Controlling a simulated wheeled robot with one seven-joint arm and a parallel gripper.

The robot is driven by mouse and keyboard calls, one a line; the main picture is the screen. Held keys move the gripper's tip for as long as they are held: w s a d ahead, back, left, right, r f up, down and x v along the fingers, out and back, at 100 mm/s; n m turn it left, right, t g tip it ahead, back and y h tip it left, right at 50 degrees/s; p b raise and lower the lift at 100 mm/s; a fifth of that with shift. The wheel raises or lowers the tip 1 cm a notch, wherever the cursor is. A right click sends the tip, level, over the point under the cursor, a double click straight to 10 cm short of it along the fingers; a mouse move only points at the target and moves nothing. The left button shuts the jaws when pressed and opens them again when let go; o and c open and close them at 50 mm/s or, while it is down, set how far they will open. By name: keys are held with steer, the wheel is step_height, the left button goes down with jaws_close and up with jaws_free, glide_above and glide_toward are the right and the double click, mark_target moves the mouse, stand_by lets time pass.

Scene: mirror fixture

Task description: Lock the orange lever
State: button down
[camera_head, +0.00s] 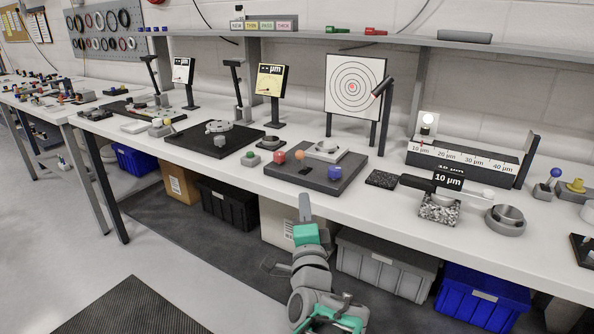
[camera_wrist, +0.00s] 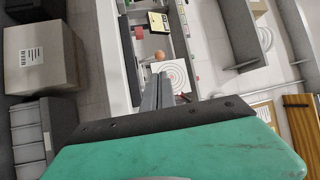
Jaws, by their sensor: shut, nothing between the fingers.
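The mirror fixture is a dark grey plate (camera_head: 321,181) on the bench, carrying a round light-grey mount (camera_head: 326,148). An orange ball knob (camera_head: 299,155) stands near its back left, between a red knob (camera_head: 280,157) and the mount. A blue knob (camera_head: 334,173) sits at the front right. In the wrist view the orange knob (camera_wrist: 159,55) shows just beyond my fingertips, with a red part (camera_wrist: 138,31) to its upper left. My gripper (camera_head: 305,203) is shut and empty, in front of the bench's front edge and apart from the fixture. The orange lever's arm is too small to make out.
A bullseye target (camera_head: 354,87) stands behind the fixture. Bins and boxes, including a grey bin (camera_head: 385,265), stand under the bench near my arm.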

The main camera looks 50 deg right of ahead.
mark_target(301, 158)
steer(key=p+x, duration=0.2)
steer(key=x, duration=1.2)
steer(key=shift+r, duration=0.1)
steer(key=shift+p, duration=0.35)
